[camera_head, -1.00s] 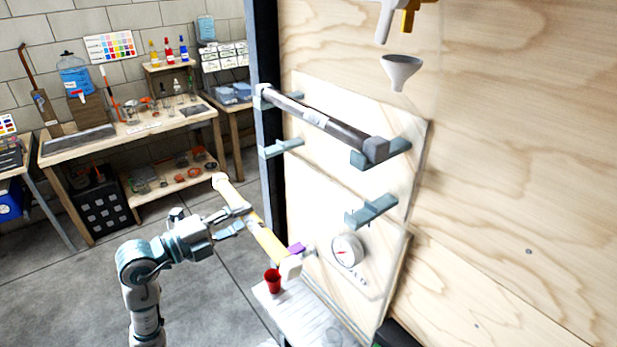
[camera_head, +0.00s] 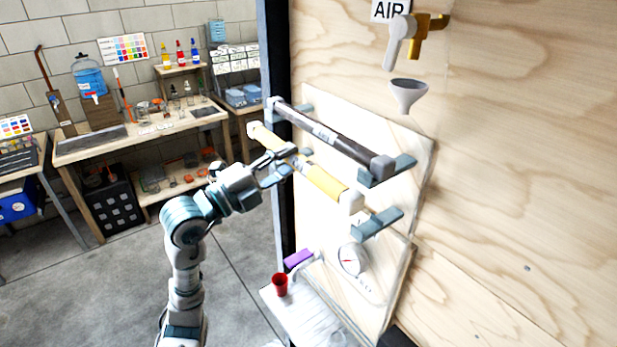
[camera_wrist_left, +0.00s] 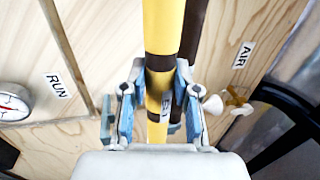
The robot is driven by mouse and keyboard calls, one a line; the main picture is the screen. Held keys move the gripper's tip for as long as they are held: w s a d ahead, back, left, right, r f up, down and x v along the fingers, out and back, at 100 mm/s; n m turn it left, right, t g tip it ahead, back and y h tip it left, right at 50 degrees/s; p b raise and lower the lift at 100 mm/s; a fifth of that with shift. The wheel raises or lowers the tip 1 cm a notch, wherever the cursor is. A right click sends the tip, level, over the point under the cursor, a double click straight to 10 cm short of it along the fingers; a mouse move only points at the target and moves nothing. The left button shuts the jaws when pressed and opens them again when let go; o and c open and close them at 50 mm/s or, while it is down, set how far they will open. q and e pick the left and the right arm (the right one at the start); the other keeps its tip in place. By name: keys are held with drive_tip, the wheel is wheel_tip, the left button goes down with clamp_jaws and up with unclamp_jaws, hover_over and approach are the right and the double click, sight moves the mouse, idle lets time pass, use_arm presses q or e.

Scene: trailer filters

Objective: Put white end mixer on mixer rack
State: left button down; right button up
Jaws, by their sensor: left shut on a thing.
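The white end mixer (camera_head: 324,182) is a yellow tube with white ends and a dark band near its middle. My left gripper (camera_head: 287,163) is shut on it around the middle, and the tube also shows between the fingers (camera_wrist_left: 157,105) in the left wrist view. The mixer rack has blue-grey brackets on a wooden panel. Its upper pair holds a black tube with grey ends (camera_head: 335,137). The lower right bracket (camera_head: 377,223) is bare, below and right of the mixer's near end. The lower left bracket is mostly hidden behind the tube and gripper. My right gripper is not in view.
A round gauge (camera_head: 352,259) is below the rack. A red cup (camera_head: 280,285) stands on a white shelf (camera_head: 300,306), near a purple block (camera_head: 298,258). A funnel (camera_head: 408,93) and a yellow valve (camera_head: 428,24) are above right. Workbenches stand at the back left.

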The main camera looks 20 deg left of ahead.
use_arm(q)
drive_tip(key=w+d+f, duration=0.3)
drive_tip(key=w+f, duration=0.1)
drive_tip(key=f, duration=0.3)
drive_tip(key=shift+d, duration=0.2)
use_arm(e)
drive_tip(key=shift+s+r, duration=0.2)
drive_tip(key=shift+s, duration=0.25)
use_arm(q)
drive_tip(key=shift+d, duration=0.1)
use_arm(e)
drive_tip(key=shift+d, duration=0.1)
use_arm(q)
drive_tip(key=c, duration=0.9)
unclamp_jaws()
drive_tip(key=shift+d, duration=0.15)
drive_tip(key=shift+o, duration=0.2)
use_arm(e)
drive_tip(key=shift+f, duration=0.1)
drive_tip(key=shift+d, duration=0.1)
